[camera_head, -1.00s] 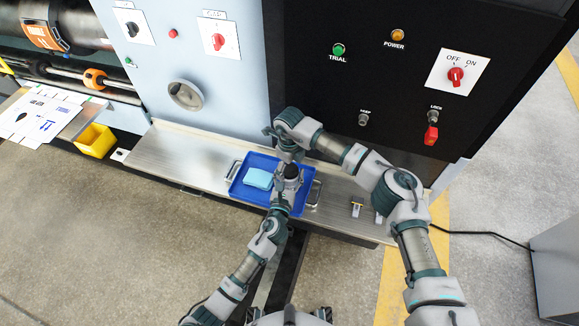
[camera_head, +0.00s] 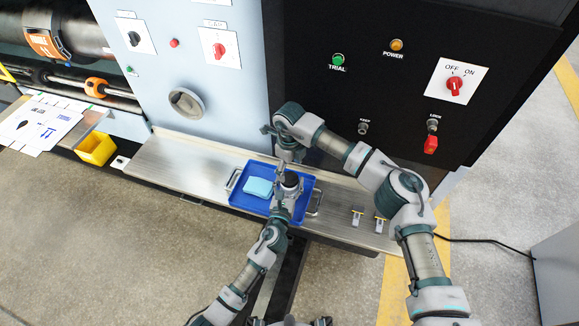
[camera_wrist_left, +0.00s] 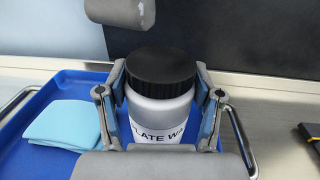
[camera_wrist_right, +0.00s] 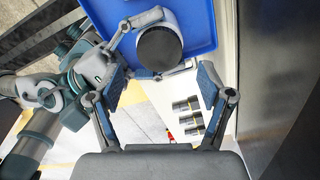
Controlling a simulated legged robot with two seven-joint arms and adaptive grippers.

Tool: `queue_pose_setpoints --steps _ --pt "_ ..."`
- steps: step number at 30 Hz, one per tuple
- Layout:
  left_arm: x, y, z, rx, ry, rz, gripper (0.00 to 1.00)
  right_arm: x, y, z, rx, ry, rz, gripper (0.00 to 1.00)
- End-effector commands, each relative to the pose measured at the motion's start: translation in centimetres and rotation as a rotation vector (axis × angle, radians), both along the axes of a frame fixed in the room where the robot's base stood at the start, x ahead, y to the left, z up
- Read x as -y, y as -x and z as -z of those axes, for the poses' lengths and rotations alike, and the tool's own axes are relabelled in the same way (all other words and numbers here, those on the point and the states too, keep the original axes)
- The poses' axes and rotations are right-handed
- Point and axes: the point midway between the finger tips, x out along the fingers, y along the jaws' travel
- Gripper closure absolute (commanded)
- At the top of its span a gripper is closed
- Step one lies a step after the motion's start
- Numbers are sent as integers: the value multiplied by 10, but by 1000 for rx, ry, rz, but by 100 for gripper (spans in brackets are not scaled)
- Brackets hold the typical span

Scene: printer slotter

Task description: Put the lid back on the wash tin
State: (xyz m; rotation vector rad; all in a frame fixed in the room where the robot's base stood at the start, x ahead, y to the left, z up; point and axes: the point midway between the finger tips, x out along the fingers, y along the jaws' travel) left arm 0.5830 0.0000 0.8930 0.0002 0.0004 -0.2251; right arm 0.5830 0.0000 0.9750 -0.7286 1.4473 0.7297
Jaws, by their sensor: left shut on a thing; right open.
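My left gripper (camera_head: 284,196) is shut around the tin's body, with one finger on each side in the left wrist view (camera_wrist_left: 162,115). The tin stands upright at the right part of the blue tray (camera_head: 243,199). My right gripper (camera_wrist_right: 163,88) is open and empty, apart from the lid (camera_wrist_right: 159,48), which shows beyond its fingertips.
A light blue cloth or sponge (camera_head: 258,187) lies in the tray, left of the tin. The tray rests on a metal ledge (camera_head: 180,165) below the machine's panels. The black panel (camera_head: 400,100) rises close behind.

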Motion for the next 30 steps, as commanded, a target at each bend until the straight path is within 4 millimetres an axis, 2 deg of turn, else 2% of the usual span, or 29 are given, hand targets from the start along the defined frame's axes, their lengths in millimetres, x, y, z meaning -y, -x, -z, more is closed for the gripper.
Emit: queue_pose_setpoints --steps 4,9,18,23,30 --pt "0 0 0 -1 0 -1 100 0 -1 -19 3 -1 -169 21" --pt "0 0 1 -1 0 0 100 0 -1 -32 1 0 -312 21" --pt "0 0 1 -1 0 0 100 0 0 -32 1 0 -324 21" --pt "0 0 1 -1 0 0 100 0 0 -22 -1 -1 -323 21" --pt "0 0 1 -1 0 0 100 0 0 15 -3 -2 -322 21"
